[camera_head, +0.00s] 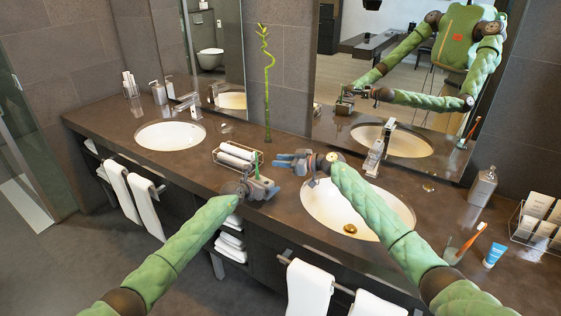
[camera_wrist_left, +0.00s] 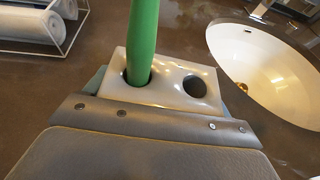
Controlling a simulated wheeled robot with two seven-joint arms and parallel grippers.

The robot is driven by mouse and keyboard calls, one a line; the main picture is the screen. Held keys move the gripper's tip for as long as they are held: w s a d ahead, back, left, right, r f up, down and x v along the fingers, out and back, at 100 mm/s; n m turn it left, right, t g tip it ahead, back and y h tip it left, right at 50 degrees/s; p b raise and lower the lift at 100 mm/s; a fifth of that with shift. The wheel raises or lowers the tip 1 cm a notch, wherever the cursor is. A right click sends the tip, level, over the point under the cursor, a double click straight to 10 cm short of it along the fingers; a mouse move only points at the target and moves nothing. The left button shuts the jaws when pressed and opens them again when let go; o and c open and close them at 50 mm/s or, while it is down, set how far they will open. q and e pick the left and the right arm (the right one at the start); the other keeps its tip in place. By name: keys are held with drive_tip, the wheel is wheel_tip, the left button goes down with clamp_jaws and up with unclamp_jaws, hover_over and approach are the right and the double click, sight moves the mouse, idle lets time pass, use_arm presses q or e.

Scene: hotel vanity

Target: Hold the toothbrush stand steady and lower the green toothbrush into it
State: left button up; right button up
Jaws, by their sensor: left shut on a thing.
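The toothbrush stand is a glossy pale block with two round holes in the left wrist view (camera_wrist_left: 172,80). My left gripper (camera_head: 264,189) is shut on it at the counter's front edge, left of the right-hand basin. The green toothbrush (camera_wrist_left: 142,40) stands close to upright in the stand's left hole; the right hole is empty. In the head view the toothbrush (camera_head: 257,163) shows as a thin green stick above my left gripper. My right gripper (camera_head: 279,162) is just right of the toothbrush, apart from it, with its fingers parted and nothing between them.
A wire rack of rolled white towels (camera_head: 236,156) stands behind the stand. The right basin (camera_head: 345,209) lies below my right arm. A glass with an orange toothbrush (camera_head: 470,240), a blue tube (camera_head: 494,255) and a soap dispenser (camera_head: 482,187) stand at the right.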

use_arm(q)
drive_tip(key=o, duration=1)
